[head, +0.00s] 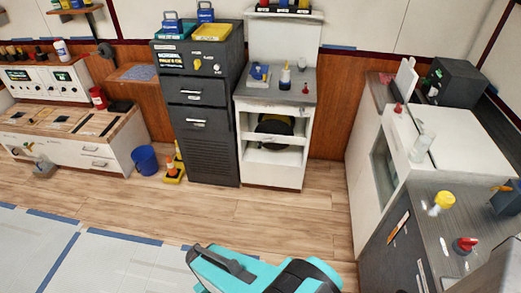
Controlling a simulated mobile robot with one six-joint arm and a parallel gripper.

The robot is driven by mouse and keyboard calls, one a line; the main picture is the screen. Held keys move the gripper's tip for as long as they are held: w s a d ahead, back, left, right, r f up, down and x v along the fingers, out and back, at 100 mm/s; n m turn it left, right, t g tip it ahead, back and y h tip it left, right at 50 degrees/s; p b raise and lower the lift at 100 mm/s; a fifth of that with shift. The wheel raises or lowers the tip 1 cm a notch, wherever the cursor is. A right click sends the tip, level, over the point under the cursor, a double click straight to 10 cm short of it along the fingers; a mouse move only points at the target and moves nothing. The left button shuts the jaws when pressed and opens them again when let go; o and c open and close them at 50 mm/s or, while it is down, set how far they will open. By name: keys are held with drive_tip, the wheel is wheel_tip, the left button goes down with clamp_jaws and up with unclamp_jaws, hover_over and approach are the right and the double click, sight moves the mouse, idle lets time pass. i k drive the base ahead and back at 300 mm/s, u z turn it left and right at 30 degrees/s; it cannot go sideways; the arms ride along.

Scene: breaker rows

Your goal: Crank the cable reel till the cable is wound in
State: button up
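A round black and yellow thing (273,130) sits in the open upper bay of a white cabinet (272,176) at the back wall, right of a tall dark cabinet. It may be the cable reel, but it is too small to tell. I cannot make out a crank or a cable on it. A teal and black part of my own arm shows at the bottom middle, well in front of the cabinet. My gripper's fingers are not in view.
The dark cabinet (208,157) carries blue and yellow boxes. A blue bucket (145,160) and a yellow stand with cones (174,168) are on the floor to its left. Counters (447,228) line the right side. The wooden floor (255,215) before the white cabinet is clear.

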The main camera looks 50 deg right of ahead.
sight(282, 125)
drive_tip(key=u, duration=0.4)
drive_tip(key=i, duration=0.95)
drive_tip(key=u, duration=0.05)
